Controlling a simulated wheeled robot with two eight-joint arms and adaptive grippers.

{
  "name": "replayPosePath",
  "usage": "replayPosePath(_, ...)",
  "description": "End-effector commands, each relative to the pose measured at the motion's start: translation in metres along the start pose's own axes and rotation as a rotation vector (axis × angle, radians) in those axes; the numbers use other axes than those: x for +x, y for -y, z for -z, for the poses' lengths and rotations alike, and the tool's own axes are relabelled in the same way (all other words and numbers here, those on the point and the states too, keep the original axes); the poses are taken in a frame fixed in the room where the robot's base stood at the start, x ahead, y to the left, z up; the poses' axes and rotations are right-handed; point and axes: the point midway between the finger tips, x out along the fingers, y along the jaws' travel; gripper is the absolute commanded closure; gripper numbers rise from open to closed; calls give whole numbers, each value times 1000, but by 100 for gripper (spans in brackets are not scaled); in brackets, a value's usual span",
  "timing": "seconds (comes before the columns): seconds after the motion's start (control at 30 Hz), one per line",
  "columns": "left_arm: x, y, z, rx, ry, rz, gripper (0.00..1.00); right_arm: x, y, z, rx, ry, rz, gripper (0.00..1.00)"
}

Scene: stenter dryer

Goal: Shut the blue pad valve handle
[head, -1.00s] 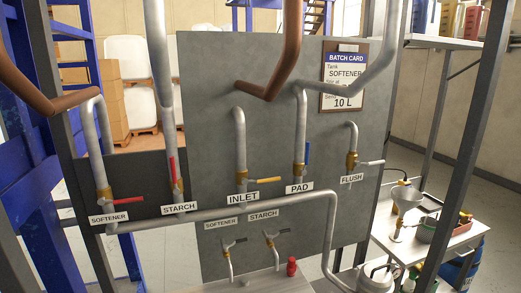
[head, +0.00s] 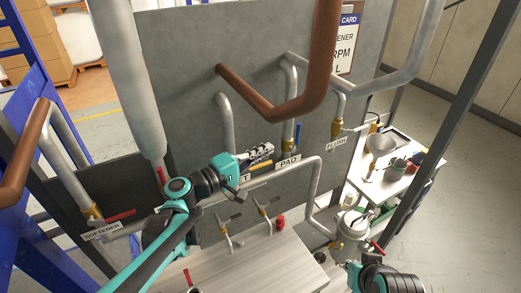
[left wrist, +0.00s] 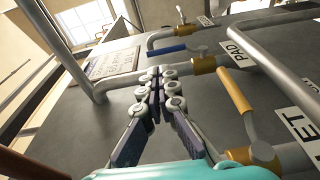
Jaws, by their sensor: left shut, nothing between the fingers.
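The blue pad valve handle (head: 298,134) points up along its pipe, above the PAD label (head: 288,162). In the left wrist view the blue handle (left wrist: 168,50) lies nearly parallel to the pad pipe, on a brass valve body (left wrist: 204,65). My left gripper (head: 270,147) is shut and empty, to the left of the pad valve in the head view. In the left wrist view its closed fingertips (left wrist: 155,73) appear close to the pad pipe, with the blue handle just beyond. I cannot tell whether they touch the pipe. Only links of my right arm show, at lower right.
A brown pipe (head: 285,108) bends out in front of the panel above the gripper. The flush valve (head: 337,128) is to the right. A pale bench (head: 250,262) stands below.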

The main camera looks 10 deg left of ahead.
Motion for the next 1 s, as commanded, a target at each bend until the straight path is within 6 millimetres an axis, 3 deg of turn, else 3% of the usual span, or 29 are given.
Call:
replayPosePath(0.2, 50, -1, -1, 0, 4, 1, 100, -4, 0, 3, 0, 0, 0, 100)
replayPosePath(0.43, 86, -1, 0, 1, 1, 1, 100, -8, 0, 6, 0, 0, 0, 100)
replayPosePath(0.63, 98, 0, 0, 1, 1, 1, 100, -9, 0, 7, 0, 0, 0, 100)
replayPosePath(1.0, 99, 0, 0, 1, 0, 2, 100, -9, 0, 7, 0, 0, 0, 100)
